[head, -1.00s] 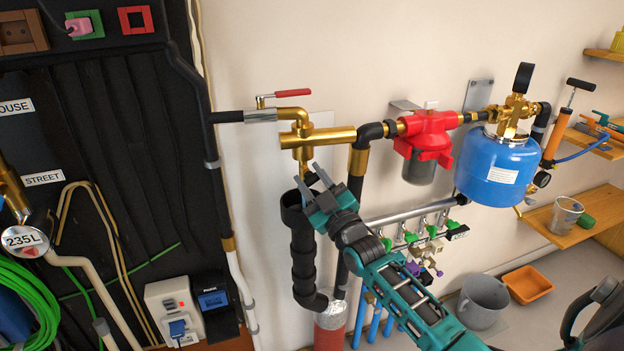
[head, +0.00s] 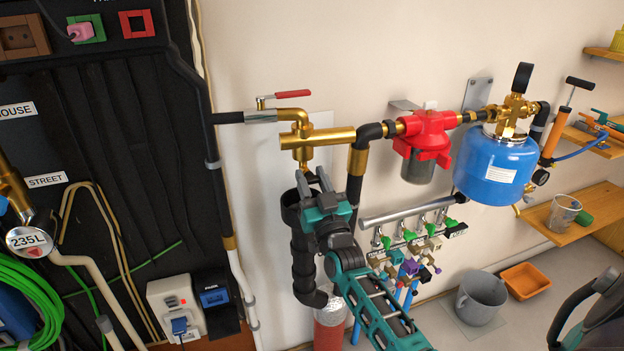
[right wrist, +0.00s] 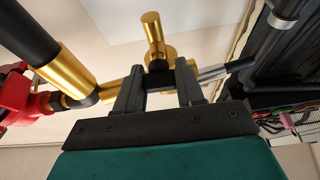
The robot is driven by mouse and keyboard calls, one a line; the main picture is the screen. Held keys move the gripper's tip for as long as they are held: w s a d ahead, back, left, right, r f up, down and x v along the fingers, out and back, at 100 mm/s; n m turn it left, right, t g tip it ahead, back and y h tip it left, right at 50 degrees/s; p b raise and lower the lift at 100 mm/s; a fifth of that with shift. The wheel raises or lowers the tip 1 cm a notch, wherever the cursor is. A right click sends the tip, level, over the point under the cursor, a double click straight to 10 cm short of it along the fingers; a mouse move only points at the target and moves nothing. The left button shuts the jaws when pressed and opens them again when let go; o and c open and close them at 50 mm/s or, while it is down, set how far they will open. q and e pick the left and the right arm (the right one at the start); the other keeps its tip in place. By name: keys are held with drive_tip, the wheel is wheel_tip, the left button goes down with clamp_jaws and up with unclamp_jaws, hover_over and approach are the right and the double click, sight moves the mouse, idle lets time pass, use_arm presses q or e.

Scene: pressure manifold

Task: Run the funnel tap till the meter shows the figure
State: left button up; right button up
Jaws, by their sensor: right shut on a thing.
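The brass tap assembly (head: 318,138) hangs on the wall, with a red lever (head: 292,94) above it and a brass spout pointing down. A black funnel (head: 290,205) opens below the spout and leads into a black ribbed drain pipe. My right gripper (head: 313,180) is at the funnel's right rim, under the spout. In the right wrist view its fingers (right wrist: 160,90) are shut on a small dark piece (right wrist: 165,77) below the brass spout (right wrist: 153,35); what it belongs to is unclear. A round white face reading 235L (head: 28,241) is at the left.
A red filter (head: 427,138) and a blue tank (head: 495,168) are to the right. A manifold with green-handled valves (head: 410,215) is beside my right arm. A grey bucket (head: 481,297) and orange tray (head: 525,281) stand on the floor. A small blue-screened device (head: 214,297) is lower left.

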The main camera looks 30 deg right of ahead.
idle(0.3)
drive_tip(key=o, duration=1)
drive_tip(key=v, duration=1.3)
drive_tip(key=shift+b, duration=0.3)
drive_tip(key=s+a+f+n+g+y, duration=0.2)
drive_tip(key=s+a+f+g, duration=0.1)
drive_tip(key=f, duration=0.3)
drive_tip(key=s+a+f+n+g+y, duration=0.1)
drive_tip(key=s+a+f+g+y, duration=0.2)
drive_tip(key=s+a+f, duration=0.3)
drive_tip(key=s+a+f+n+g+y, duration=0.2)
drive_tip(key=s+a+f+g, duration=0.3)
drive_tip(key=f, duration=0.1)
drive_tip(key=shift+a+f+n, duration=0.15)
drive_tip(key=shift+f+n, duration=0.15)
drive_tip(key=shift+w, duration=0.1)
